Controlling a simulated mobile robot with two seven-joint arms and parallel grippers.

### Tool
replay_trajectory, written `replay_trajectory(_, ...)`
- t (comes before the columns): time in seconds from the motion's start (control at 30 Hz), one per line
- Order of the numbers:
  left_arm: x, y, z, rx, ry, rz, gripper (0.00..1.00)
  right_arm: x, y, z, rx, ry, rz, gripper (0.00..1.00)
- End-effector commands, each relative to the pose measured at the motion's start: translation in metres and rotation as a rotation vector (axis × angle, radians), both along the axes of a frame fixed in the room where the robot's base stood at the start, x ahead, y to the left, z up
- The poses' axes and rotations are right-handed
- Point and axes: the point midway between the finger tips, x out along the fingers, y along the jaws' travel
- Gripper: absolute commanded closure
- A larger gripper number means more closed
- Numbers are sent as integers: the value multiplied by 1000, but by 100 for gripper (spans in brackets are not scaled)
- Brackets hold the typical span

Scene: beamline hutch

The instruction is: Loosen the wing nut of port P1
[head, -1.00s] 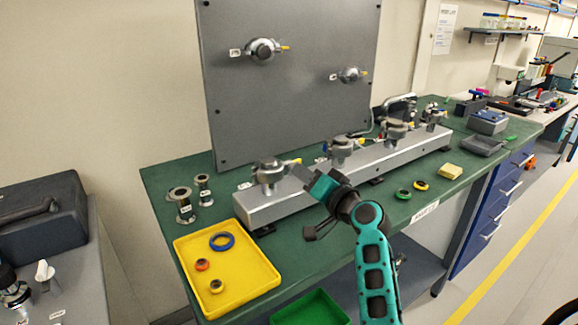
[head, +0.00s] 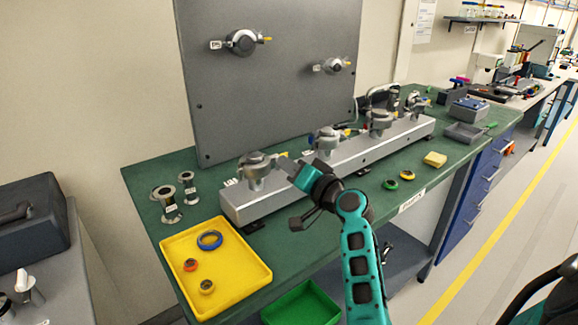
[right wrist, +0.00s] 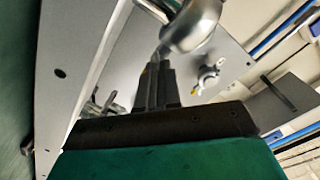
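The port at the left end of the metal manifold (head: 300,179) carries a silver clamp (head: 255,166), with a white label to its left too small to read. I take this as port P1. My right gripper (head: 284,161) is at the right side of this clamp, fingers pointing at it. In the right wrist view the fingers (right wrist: 158,82) are close together at the clamp's bolt, below the rounded clamp (right wrist: 192,25). My left gripper is out of view.
More clamped ports stand along the manifold to the right, the nearest (head: 326,142) close to my gripper. The upright grey panel (head: 285,95) rises behind. A yellow tray (head: 240,283) with rings lies in front left, and flanged fittings (head: 167,205) stand beside it.

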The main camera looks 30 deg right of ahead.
Motion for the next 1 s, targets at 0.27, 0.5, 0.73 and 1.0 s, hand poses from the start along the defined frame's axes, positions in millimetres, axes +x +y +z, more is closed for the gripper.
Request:
replay_trajectory(0.27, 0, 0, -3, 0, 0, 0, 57, 0, 0, -1, -26, -2, 0, 100)
replay_trajectory(0.5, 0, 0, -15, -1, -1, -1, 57, 0, 0, -2, -151, -12, 1, 100)
replay_trajectory(0.73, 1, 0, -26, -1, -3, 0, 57, 0, 1, -1, -332, -26, 1, 100)
replay_trajectory(1.0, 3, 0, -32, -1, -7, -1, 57, 0, 2, 0, -525, -40, 1, 100)
